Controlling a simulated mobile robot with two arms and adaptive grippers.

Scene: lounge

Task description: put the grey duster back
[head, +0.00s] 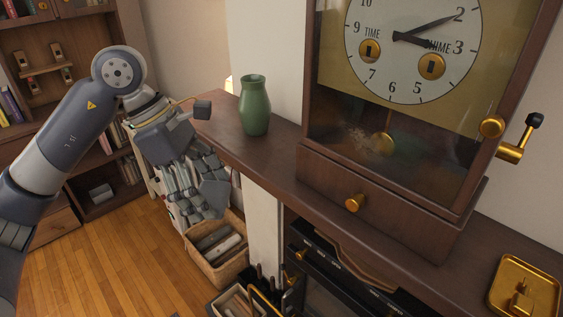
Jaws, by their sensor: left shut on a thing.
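My left gripper (200,183) reaches in from the left and points down in front of the mantel shelf's left end. It is shut on what looks like the grey duster (214,196), a flat grey piece at the fingertips. The fingers hide much of it, and its grey is close to theirs, so its full shape cannot be told. It is held in the air above a wicker basket (219,275); I cannot tell whether they touch. My right gripper is not in view.
The dark mantel shelf (278,158) bears a green vase (254,106), a large wooden clock (375,195) with a side crank, and a brass tray (528,284). Below are the black fireplace (330,290) and fire tools. A bookcase stands at the left; wooden floor (110,265) is clear.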

